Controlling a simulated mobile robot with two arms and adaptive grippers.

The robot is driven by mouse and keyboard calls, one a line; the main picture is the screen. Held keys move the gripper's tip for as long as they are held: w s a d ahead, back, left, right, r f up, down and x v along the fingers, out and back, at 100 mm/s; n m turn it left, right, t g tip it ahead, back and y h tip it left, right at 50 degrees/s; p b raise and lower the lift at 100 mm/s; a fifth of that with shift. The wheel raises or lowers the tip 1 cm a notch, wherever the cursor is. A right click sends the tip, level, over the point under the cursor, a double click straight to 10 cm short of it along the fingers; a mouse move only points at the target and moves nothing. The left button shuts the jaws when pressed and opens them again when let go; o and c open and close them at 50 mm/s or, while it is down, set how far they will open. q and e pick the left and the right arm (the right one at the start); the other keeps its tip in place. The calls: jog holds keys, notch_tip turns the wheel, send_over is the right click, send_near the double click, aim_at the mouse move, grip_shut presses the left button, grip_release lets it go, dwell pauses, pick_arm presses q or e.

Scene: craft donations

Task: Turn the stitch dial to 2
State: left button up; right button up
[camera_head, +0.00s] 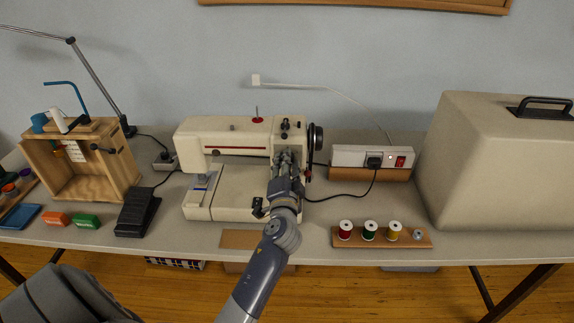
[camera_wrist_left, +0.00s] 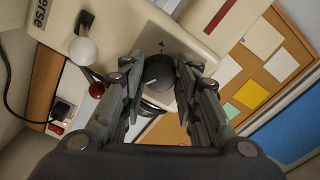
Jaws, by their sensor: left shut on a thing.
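The cream sewing machine (camera_head: 225,135) stands on the table in the head view. My left gripper (camera_head: 287,165) reaches up to the front of its right-hand column and hides the dial there. In the left wrist view the stitch dial (camera_wrist_left: 158,72) is a dark round knob with a pale pointer line. My left gripper (camera_wrist_left: 158,85) is shut on it, one finger on each side. A small mark that looks like a 4 shows on the machine's face beside the dial; the other numbers are hidden or too small to read. My right gripper is in neither view.
A white lever knob (camera_wrist_left: 83,51) sits near the fingers in the left wrist view. A power strip (camera_head: 350,156) and a spool board (camera_head: 382,238) lie to the right. A black foot pedal (camera_head: 138,212) lies left. A large beige case (camera_head: 480,160) fills the right end.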

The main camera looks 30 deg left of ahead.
pick_arm(q)
jog(key=shift+a+r, duration=0.1)
jog(key=shift+r, duration=0.05)
jog(key=o, duration=0.9)
jog(key=shift+c, duration=0.2)
jog(key=shift+o, duration=1.1)
jog(key=shift+w, duration=0.1)
jog(key=shift+s+d+f, duration=0.2)
jog(key=shift+s+d, duration=0.1)
jog(key=shift+s, duration=0.15)
jog(key=v, duration=0.6)
jog(key=shift+s, duration=0.25)
